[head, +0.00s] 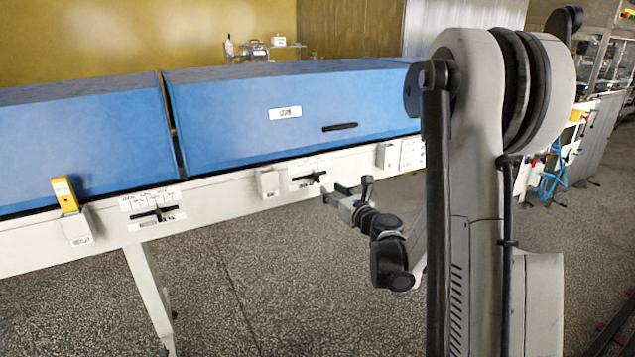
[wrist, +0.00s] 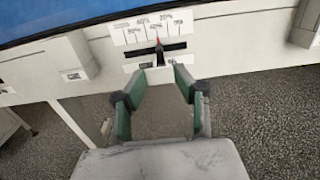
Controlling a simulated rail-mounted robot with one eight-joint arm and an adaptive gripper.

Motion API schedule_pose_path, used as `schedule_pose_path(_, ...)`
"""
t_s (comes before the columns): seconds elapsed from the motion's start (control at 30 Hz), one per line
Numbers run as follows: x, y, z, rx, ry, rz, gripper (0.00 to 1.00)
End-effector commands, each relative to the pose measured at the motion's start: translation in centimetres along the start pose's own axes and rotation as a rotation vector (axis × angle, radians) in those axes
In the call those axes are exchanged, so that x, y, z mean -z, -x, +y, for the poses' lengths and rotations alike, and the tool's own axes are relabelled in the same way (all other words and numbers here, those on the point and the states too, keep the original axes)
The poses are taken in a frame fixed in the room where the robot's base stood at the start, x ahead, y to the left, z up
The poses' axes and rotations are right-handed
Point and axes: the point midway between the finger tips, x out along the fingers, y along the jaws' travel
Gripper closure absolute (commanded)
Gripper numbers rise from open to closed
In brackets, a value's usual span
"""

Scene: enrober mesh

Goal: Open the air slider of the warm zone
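An air slider (head: 310,178) with a printed scale sits on the white rail under the right blue cover. In the wrist view the slider's dark slot (wrist: 177,47) lies below the scale plate (wrist: 150,27), with a red-tipped pointer (wrist: 158,43) near the middle of the scale. My gripper (head: 334,198) is at this slider, just right of and below it in the head view. In the wrist view its green-sided fingers (wrist: 160,76) converge just below the pointer. A pale block shows between the tips; I cannot tell whether it is a handle or finger pads.
A second slider (head: 155,213) sits further left on the rail, beside a white box with a yellow device (head: 65,194). White boxes flank the nearer slider, at its left (head: 268,183) and right (head: 385,155). The blue cover (head: 290,115) overhangs above. Open floor lies below.

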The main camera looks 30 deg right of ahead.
Motion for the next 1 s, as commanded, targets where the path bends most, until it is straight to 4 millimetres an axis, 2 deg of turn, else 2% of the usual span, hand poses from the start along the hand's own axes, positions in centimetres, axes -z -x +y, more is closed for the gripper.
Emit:
schedule_pose_path(0.03,0.1,-1.1,0.1,-0.001,0.000,0.000,0.71)
schedule_pose_path(0.3,0.1,-5.9,0.1,-0.002,0.001,0.000,0.71)
schedule_pose_path(0.5,0.1,-8.2,0.0,0.000,0.002,0.000,0.71)
schedule_pose_path(0.7,0.0,-8.9,0.0,0.000,0.002,0.001,0.71)
schedule_pose_path(0.93,0.0,-8.9,0.0,0.000,0.002,0.001,0.71)
schedule_pose_path(1.0,0.0,-8.9,0.0,0.000,0.002,0.001,0.81)
